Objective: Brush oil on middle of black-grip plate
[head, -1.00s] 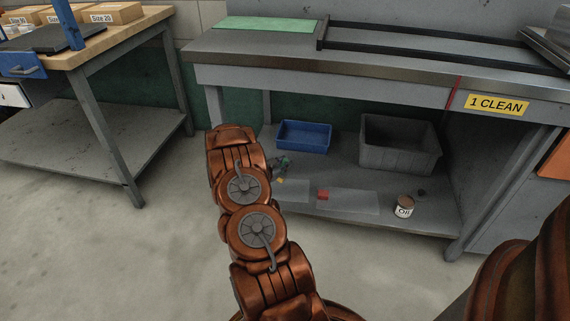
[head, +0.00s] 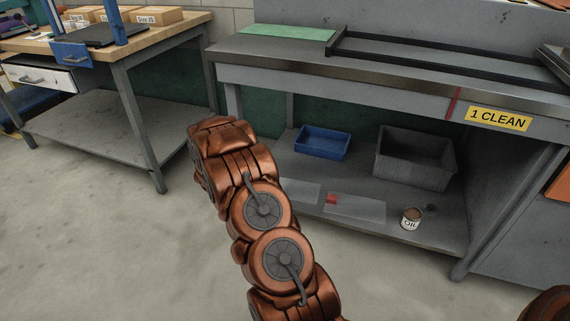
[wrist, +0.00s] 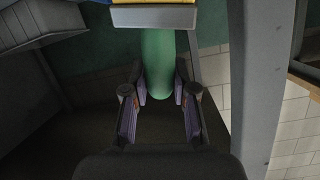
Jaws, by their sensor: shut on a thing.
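My gripper (wrist: 160,88) is shut on the green handle of a brush (wrist: 158,62) in the wrist view. The brush's pale grey ferrule and a strip of yellow bristles show at the top edge. In the head view my arm hides the gripper and brush. A flat grey plate with a red grip (head: 357,208) lies on the lower shelf. Another flat plate (head: 303,192) lies left of it, partly behind my arm, with its grip hidden. I cannot make out a black grip on any plate. An open oil can (head: 411,218) stands to the right.
A blue bin (head: 322,143) and a grey bin (head: 414,158) stand at the back of the lower shelf (head: 300,168). A small dark thing (head: 431,208) lies beside the can. The steel counter (head: 400,72) overhangs the shelf. A wooden workbench (head: 150,42) stands left; floor between is clear.

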